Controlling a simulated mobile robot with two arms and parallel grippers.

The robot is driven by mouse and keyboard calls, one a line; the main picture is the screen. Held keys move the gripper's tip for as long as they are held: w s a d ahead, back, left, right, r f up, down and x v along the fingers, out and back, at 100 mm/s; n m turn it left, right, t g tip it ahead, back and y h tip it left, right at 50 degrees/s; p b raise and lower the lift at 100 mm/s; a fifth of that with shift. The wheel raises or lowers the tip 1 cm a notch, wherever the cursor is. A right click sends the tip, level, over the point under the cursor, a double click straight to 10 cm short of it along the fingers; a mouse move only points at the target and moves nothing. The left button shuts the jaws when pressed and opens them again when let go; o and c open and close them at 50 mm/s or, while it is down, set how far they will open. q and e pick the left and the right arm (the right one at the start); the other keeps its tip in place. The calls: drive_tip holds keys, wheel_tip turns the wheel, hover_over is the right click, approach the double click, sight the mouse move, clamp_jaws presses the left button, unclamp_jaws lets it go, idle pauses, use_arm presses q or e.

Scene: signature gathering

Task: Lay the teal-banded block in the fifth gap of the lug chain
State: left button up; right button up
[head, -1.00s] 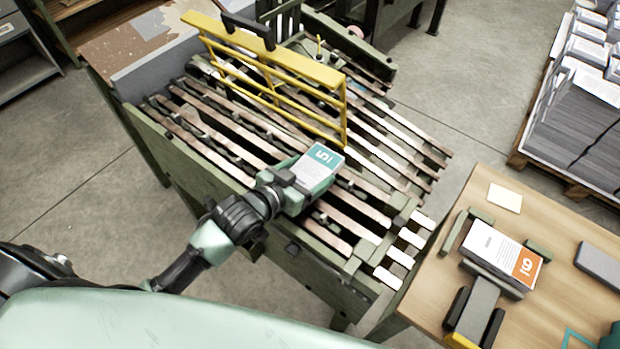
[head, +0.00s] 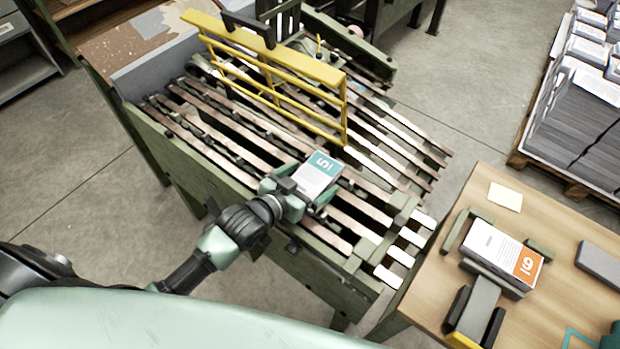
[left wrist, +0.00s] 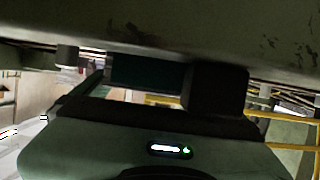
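The teal-banded block (head: 317,177) has a white top and a teal end marked with a 5. My left gripper (head: 306,193) is shut on its near part and holds it flat over the lug chain (head: 350,221), towards its near side. In the left wrist view the dark side of the block (left wrist: 145,72) shows between the fingers. The chain has parallel brown rails with dark gaps and small lugs. The block and gripper cover part of it, so I cannot tell which gap lies under the block, or whether it touches the rails. My right gripper is not in view.
A yellow guard frame (head: 275,85) stands over the rails just behind the block. A wooden table (head: 425,300) at the right carries an orange-banded block (head: 500,248) between green brackets. Pallet stacks (head: 580,120) stand at the far right.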

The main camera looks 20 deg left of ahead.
use_arm(q)
drive_tip(key=shift+s+r, duration=0.1)
drive_tip(key=shift+r, duration=0.05)
drive_tip(key=v, duration=1.2)
